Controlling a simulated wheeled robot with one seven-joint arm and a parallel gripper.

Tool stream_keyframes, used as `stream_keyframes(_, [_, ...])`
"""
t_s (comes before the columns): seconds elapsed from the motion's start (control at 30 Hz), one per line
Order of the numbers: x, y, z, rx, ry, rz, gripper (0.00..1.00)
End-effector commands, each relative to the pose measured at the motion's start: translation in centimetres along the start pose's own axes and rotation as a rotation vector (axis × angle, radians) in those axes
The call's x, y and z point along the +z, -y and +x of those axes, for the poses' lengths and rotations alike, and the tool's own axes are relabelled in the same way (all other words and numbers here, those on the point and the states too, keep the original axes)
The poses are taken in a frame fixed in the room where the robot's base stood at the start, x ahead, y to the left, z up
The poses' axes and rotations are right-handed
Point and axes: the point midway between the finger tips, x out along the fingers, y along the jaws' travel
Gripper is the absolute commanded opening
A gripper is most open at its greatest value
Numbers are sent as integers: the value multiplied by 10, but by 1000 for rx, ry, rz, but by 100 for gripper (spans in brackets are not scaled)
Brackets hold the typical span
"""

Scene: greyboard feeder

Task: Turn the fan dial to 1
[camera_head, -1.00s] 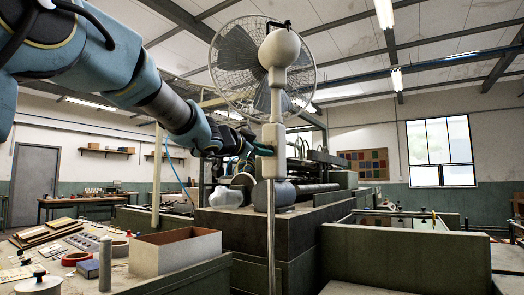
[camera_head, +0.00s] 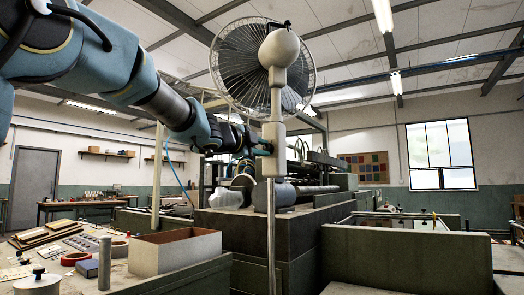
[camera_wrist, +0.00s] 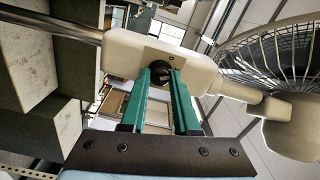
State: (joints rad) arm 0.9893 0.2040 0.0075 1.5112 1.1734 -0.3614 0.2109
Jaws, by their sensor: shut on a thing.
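The white standing fan (camera_head: 278,48) is upright in the middle of the head view, with a round wire cage and a slim metal pole. Its control box (camera_head: 274,142) sits on the pole below the head; it also shows in the wrist view (camera_wrist: 120,58). A small dark dial (camera_wrist: 160,70) is on the box face in the wrist view. My gripper (camera_wrist: 161,76) has its two green fingers shut on the dial, one on either side. In the head view my gripper (camera_head: 256,147) reaches the box from the left. The dial's markings cannot be read.
An open cardboard box (camera_head: 176,254) stands on the table at lower left, beside rolls of tape and stacked boards. Dark green machinery (camera_head: 405,258) fills the right and stands close behind the fan pole.

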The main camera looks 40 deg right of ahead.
Motion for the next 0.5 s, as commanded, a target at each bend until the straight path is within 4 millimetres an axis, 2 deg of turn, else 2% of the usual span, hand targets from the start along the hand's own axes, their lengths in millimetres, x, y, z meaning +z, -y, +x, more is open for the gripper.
stream_keyframes(0.5, [0, -1, 0, 1, -1, 71, 0])
